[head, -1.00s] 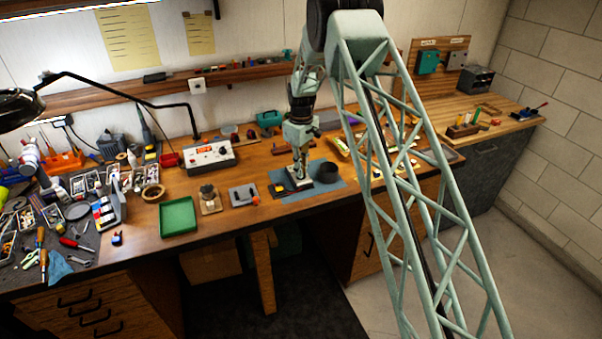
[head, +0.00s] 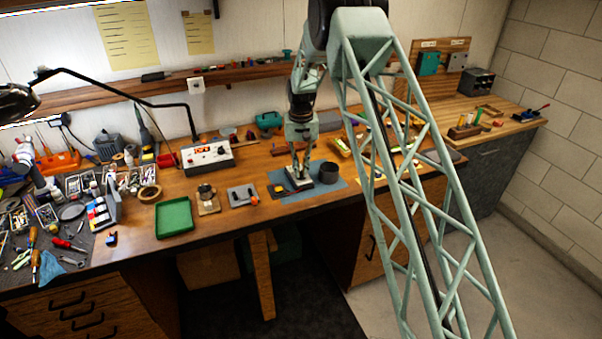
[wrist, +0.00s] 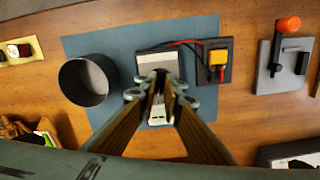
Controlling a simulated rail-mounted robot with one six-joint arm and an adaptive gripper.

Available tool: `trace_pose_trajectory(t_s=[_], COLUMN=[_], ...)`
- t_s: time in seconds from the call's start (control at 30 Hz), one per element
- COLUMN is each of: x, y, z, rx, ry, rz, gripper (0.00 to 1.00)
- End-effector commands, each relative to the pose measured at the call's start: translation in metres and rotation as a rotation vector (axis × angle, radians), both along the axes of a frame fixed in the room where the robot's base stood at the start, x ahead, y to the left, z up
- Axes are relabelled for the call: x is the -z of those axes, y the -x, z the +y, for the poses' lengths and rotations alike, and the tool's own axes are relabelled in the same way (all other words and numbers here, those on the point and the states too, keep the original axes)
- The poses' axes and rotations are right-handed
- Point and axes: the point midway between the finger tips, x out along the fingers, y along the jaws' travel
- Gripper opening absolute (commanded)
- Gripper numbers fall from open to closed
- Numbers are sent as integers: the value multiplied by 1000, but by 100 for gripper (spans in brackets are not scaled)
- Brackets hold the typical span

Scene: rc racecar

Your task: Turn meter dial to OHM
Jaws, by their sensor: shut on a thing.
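The meter (wrist: 155,62) is a small pale grey box on the blue-grey mat (wrist: 110,35); a red lead and a dark lead run from it to the right. It also shows under my arm in the head view (head: 299,184). My gripper (wrist: 161,98) points down over the meter, its fingers close together and shut on the dial. The dial itself is hidden between the fingertips, and I cannot read its setting. A pale part of the meter shows between and below the fingers.
A dark round cup (wrist: 88,80) stands left of the meter. A black board with a yellow block (wrist: 218,58) lies to the right. Farther right is a grey plate with an orange knob (wrist: 288,25). A green tray (head: 174,217) lies left on the bench.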

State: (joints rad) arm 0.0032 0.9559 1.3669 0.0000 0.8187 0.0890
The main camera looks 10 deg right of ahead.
Motion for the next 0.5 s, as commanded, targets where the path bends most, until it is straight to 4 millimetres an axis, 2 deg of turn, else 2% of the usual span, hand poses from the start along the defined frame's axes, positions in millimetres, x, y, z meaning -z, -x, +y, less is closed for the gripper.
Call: trace_pose_trajectory(t_s=[0.5], x=[0], y=[0], z=[0], rx=[354], ry=[0], rz=[0], gripper=[0])
